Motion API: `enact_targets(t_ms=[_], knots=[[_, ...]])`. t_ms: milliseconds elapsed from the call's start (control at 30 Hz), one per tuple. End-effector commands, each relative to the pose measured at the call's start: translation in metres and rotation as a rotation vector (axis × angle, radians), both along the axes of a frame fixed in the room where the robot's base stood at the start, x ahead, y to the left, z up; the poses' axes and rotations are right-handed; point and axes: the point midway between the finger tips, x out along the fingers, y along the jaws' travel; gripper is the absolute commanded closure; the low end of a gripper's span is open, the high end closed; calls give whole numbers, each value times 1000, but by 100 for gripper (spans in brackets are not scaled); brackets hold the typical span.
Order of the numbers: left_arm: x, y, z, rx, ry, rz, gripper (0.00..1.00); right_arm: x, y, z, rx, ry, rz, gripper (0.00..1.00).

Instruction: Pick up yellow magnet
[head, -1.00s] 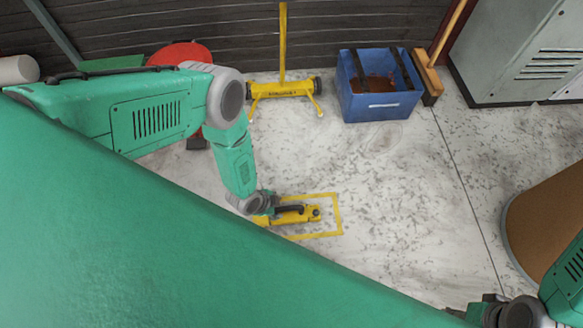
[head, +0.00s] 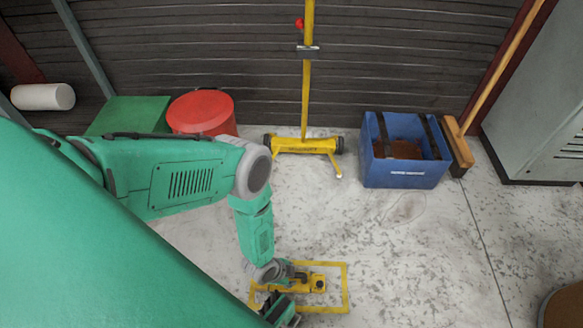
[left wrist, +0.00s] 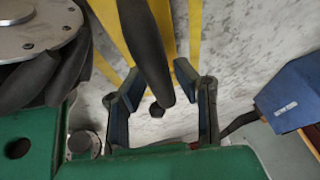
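The yellow magnet (head: 312,284) lies on the floor inside a yellow painted rectangle (head: 346,290), low in the head view. It has a dark handle, which shows large in the left wrist view (left wrist: 148,50). My left gripper (head: 284,308) is at the magnet's near left side. In the left wrist view my left gripper (left wrist: 158,84) has its fingers spread, with the handle running between them in the picture. I cannot tell whether they touch it. My right gripper is out of view.
A yellow wheeled stand (head: 307,145) with a tall pole, a red round container (head: 201,113) and a blue bin (head: 405,165) stand at the back. Speckled floor right of the magnet is clear.

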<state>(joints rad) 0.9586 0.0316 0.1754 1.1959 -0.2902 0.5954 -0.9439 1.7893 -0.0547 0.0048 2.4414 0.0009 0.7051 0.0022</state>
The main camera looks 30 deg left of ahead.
Motion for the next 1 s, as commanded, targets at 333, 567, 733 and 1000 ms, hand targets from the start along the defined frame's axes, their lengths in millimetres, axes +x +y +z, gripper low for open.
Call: enact_targets(t_ms=[333,567,733,1000], knots=[[1,1,0,-2,-1,1,100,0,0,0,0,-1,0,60],[1,0,19,-2,-1,0,100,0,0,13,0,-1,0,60],[2,0,53,-1,-3,-2,100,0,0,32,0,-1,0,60],[1,0,92,-2,-2,0,100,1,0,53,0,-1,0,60]])
